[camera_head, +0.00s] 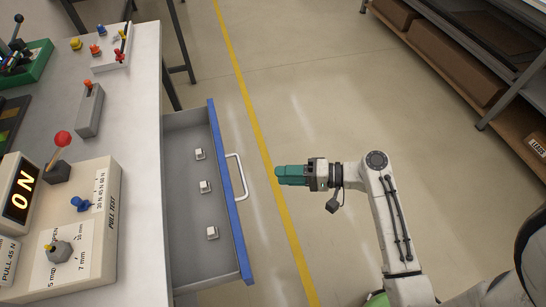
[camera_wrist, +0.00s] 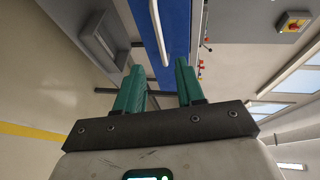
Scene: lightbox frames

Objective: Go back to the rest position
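My gripper (camera_head: 281,175) is teal-tipped and held in the air over the floor, to the right of the open drawer in the head view. In the wrist view the two teal fingers of my gripper (camera_wrist: 158,82) stand apart with nothing between them. The drawer (camera_head: 232,200) has a blue front and a white handle (camera_head: 238,176), which lies left of my fingertips with a gap. The handle also shows beyond the fingers in the wrist view (camera_wrist: 160,30).
The bench (camera_head: 142,120) at left carries a panel with an ON display (camera_head: 20,190), a red-knobbed lever (camera_head: 60,145) and other controls. Several small white blocks lie in the drawer. A shelf (camera_head: 470,70) stands at upper right. The floor between is clear, with a yellow line (camera_head: 250,120).

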